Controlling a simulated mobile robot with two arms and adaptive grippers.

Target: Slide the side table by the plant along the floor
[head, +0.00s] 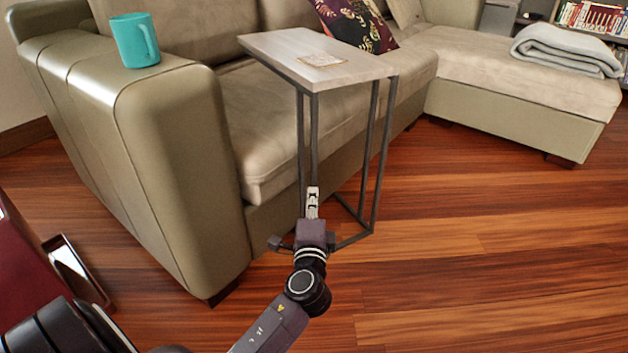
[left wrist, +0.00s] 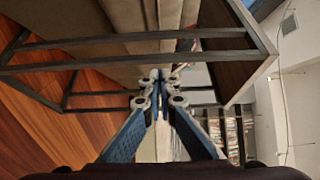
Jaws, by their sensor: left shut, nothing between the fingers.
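The side table has a pale wooden top (head: 300,52) and a thin dark metal frame (head: 372,150). It stands upright on the floor with its top reaching over the sofa seat. My left gripper (head: 312,192) is low in front of the near legs, its fingers shut and empty. In the left wrist view, the shut fingers (left wrist: 160,78) point at the metal frame bars (left wrist: 120,40), and the tabletop (left wrist: 238,75) shows at right. I cannot tell whether the fingertips touch the frame. No plant is in view, and my right gripper is not in view.
The beige sofa (head: 180,150) stands left of and behind the table. A teal mug (head: 135,42) is on its armrest. A small paper-like piece (head: 320,59) lies on the tabletop. A folded grey blanket (head: 565,50) lies on the chaise. The wooden floor (head: 500,240) at right is clear.

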